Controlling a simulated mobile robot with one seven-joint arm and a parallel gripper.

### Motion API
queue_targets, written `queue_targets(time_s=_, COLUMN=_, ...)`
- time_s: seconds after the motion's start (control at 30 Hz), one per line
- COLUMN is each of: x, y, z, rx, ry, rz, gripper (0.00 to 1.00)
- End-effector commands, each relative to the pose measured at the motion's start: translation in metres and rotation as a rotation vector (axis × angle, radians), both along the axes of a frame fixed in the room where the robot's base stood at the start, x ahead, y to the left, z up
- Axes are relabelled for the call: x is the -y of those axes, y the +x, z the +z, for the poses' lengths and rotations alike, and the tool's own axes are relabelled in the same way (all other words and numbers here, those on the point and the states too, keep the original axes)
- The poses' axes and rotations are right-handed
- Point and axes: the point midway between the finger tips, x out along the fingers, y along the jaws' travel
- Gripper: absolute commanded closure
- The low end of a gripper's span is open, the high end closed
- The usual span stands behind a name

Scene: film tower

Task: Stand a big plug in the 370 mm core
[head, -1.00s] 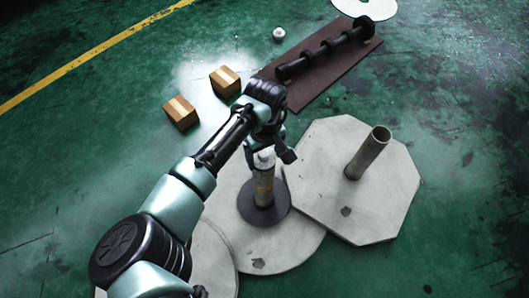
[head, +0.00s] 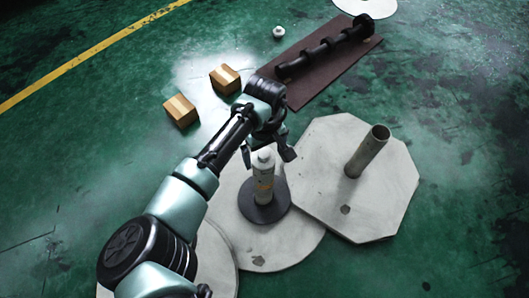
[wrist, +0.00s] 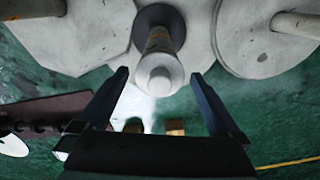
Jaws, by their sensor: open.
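A pale core (head: 265,186) with an orange mark stands upright on a dark disc (head: 250,212) on the middle round slab. A white plug (head: 264,158) sits upright at its top; how deep it sits I cannot tell. From above, the plug (wrist: 158,76) hides much of the core (wrist: 160,42) in the wrist view. My gripper (head: 268,152) is open just above the plug. In the wrist view its fingers (wrist: 159,75) are spread on both sides of the plug, apart from it. A grey-brown open-topped core (head: 368,150) stands on the octagonal slab (head: 325,205).
A third slab with a core (wrist: 297,24) shows in the wrist view. A brown mat (head: 345,65) holds a dark barbell-like row of pieces (head: 327,47). A small white plug (head: 279,32) and two cardboard boxes (head: 181,111) are on the green floor. The floor at right is clear.

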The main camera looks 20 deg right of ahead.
Motion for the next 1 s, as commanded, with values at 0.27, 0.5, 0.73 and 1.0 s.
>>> queue_targets(time_s=0.27, x=0.001, y=0.0, z=0.068, rx=0.0, ry=-0.003, rz=0.0, gripper=0.0)
queue_targets(time_s=0.5, x=0.001, y=0.0, z=0.107, rx=0.0, ry=-0.002, rz=0.0, gripper=0.0)
queue_targets(time_s=0.73, x=0.0, y=0.0, z=0.118, rx=-0.001, ry=-0.001, rz=0.0, gripper=0.0)
queue_targets(time_s=1.0, x=0.0, y=0.0, z=0.117, rx=0.0, ry=-0.001, rz=0.0, gripper=0.0)
